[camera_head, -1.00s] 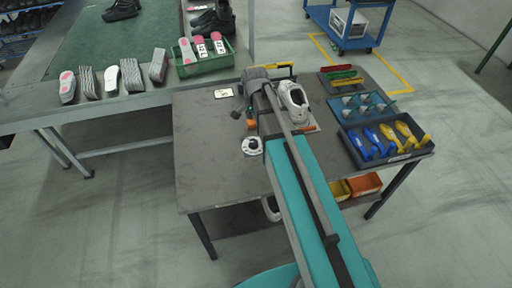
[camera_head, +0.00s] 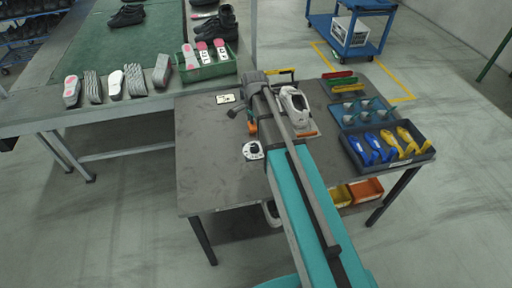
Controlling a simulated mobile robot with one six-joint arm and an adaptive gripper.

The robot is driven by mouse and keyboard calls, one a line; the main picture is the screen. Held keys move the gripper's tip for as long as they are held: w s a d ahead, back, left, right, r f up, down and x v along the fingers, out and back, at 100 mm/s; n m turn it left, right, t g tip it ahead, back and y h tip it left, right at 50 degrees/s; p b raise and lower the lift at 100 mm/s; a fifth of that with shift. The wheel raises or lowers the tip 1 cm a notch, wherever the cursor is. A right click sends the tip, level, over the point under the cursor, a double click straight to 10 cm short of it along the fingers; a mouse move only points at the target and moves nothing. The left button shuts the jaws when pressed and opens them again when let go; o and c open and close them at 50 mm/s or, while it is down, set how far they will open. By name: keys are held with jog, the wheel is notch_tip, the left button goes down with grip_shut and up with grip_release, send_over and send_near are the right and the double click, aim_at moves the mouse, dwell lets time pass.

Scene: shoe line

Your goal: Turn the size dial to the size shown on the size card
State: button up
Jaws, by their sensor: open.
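The size dial (camera_head: 253,150) is a white disc with a dark knob, lying on the grey table to the left of my arm. The size card (camera_head: 225,98) is a small pale card with a dark frame near the table's back left; its marking is too small to read. My gripper (camera_head: 236,110) is open, with its dark fingers just below and right of the card and beyond the dial. It is apart from the dial and holds nothing I can see. My arm hides part of the table.
A white shoe (camera_head: 293,106) stands on a stand right of my arm. A dark tray (camera_head: 391,163) with blue and yellow pieces and a blue rack (camera_head: 363,112) fill the table's right side. A green crate (camera_head: 209,70) sits on the conveyor bench behind. The table's left part is clear.

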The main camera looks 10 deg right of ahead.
aim_at(255, 146)
jog(key=shift+f+b, duration=6.45)
jog(key=shift+f, duration=0.2)
